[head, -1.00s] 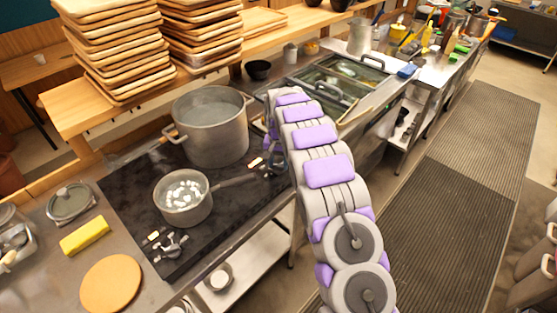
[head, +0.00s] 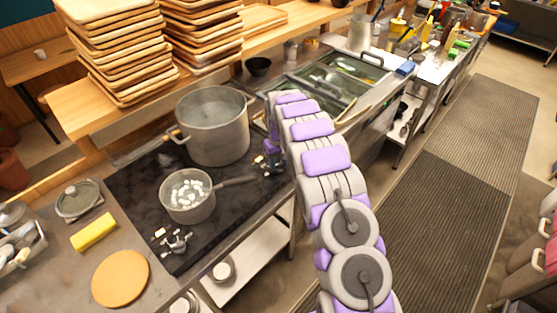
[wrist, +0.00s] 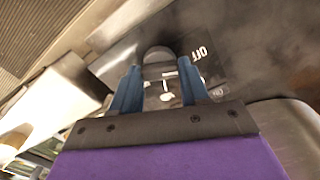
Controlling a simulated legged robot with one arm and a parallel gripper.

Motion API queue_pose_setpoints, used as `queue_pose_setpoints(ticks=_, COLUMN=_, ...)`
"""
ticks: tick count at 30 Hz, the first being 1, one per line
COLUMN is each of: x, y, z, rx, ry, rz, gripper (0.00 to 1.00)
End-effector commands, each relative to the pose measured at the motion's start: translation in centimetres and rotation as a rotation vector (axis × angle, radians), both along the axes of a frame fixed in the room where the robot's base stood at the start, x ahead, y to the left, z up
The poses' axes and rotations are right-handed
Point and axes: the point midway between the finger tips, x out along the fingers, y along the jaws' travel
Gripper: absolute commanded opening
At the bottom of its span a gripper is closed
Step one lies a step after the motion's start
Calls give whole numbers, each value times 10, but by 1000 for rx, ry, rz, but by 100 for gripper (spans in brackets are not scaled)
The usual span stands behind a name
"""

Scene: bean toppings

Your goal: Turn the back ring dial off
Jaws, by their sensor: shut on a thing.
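My gripper (wrist: 156,92) is at the back ring dial (wrist: 157,56), with its two blue fingers on either side of it and shut on it. White markings, including the word OFF (wrist: 200,53), show on the dark panel beside the dial. In the head view, my gripper (head: 271,150) is at the right edge of the black stovetop (head: 130,205), partly hidden by my arm. The front dial (head: 178,243) stands apart at the near end of the same stovetop edge.
A large pot (head: 213,138) sits on the back of the stove. A small saucepan (head: 188,208) with white pieces in it sits in front, its handle pointing toward my gripper. A yellow sponge (head: 94,231) and an orange round board (head: 120,278) lie on the left counter.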

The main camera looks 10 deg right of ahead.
Motion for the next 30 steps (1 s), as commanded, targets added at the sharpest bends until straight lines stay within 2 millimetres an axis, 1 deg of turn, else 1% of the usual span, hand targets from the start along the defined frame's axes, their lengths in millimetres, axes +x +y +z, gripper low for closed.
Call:
queue_pose_setpoints(ticks=14, x=2, y=0, z=2, rx=1, ry=-7, rz=15, gripper=14)
queue_pose_setpoints(ticks=15, x=2, y=0, z=2, rx=0, ry=-6, rz=15, gripper=48)
queue_pose_setpoints(ticks=22, x=1, y=0, z=1, rx=0, ry=-4, rz=14, gripper=70)
queue_pose_setpoints(ticks=30, x=1, y=0, z=2, rx=0, ry=-2, rz=13, gripper=70)
